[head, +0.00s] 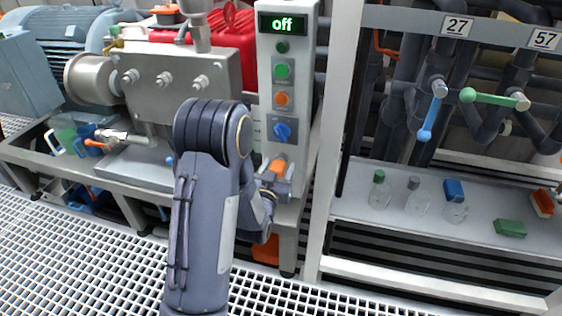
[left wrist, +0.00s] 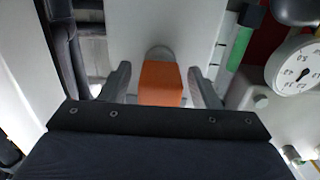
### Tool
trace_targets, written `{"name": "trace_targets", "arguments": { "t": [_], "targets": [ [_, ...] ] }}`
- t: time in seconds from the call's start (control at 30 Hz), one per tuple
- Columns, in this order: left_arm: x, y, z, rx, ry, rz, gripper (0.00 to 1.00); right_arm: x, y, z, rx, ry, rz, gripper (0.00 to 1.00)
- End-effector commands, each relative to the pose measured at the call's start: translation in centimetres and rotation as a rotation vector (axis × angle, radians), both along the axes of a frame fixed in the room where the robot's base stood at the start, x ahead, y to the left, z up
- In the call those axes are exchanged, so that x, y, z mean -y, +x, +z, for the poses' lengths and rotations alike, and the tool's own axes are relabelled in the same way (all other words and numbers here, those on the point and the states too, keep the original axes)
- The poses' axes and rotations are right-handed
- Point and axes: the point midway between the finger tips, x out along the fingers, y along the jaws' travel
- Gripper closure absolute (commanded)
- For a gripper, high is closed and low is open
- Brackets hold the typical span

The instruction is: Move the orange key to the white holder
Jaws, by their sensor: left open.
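The orange key (head: 279,165) is low on the front of the pale control panel (head: 307,75), below the blue knob (head: 283,131). In the left wrist view the orange key (left wrist: 160,84) is a block in front of a grey round base on a white surface. My left gripper (head: 273,186) is at the key. Its fingers (left wrist: 162,88) are open, one on each side of the key, with a visible gap on both sides. My left arm hides part of the panel's lower left. I cannot make out the white holder for certain. My right gripper is not in view.
The panel has a display reading "off", a green button (head: 281,71) and an orange button (head: 281,98). A white post (head: 343,120) stands just right. A shelf (head: 345,205) holds several bottles. A dial gauge (left wrist: 298,68) is close by on the right in the wrist view.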

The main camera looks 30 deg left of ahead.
Motion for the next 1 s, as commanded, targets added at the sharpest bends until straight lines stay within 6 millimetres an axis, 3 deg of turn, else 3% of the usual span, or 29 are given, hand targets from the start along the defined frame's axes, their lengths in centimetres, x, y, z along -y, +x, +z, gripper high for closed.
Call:
{"name": "trace_targets", "arguments": {
  "t": [1.0],
  "targets": [
    [0.01,-0.02,-0.01,0.0,0.0,0.0,0.44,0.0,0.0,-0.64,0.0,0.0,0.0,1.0]
  ]
}}
